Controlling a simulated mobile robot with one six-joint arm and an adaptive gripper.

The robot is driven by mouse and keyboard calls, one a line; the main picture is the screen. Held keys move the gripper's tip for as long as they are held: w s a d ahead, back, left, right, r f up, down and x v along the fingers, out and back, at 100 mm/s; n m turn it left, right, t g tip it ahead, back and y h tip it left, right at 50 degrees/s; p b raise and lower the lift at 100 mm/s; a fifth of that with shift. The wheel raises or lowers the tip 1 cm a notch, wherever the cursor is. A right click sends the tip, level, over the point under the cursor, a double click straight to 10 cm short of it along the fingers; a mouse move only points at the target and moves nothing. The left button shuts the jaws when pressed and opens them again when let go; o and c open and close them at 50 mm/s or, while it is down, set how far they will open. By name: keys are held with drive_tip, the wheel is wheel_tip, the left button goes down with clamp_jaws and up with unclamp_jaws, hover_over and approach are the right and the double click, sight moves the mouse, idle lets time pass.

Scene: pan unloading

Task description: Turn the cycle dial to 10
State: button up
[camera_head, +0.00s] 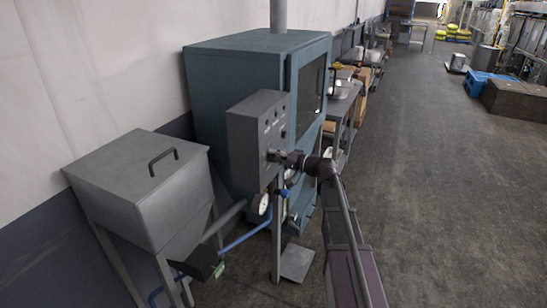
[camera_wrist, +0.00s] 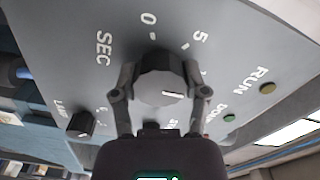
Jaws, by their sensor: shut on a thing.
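In the wrist view the cycle dial (camera_wrist: 158,82) is a grey faceted knob on a grey panel (camera_wrist: 215,35). My gripper (camera_wrist: 160,78) is shut on it, one finger touching each side. A white pointer line on the knob points right, toward the right finger. The marks 0 and 5 show above the dial. Further marks are mostly hidden by the right finger, so I cannot read the number at the pointer. In the head view my gripper (camera_head: 277,156) is at the front of the grey control box (camera_head: 245,135) and hides the dial.
A smaller black knob (camera_wrist: 80,124) is at lower left. The RUN lamp (camera_wrist: 268,88) and a green lamp (camera_wrist: 229,118) are at right. The box stands before a blue cabinet (camera_head: 225,75), beside a lidded grey bin (camera_head: 150,190). The floor (camera_head: 430,190) at right is clear.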

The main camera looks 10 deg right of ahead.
drive_tip(key=o, duration=1.1)
drive_tip(key=shift+o, duration=0.2)
drive_tip(key=v, duration=1.2)
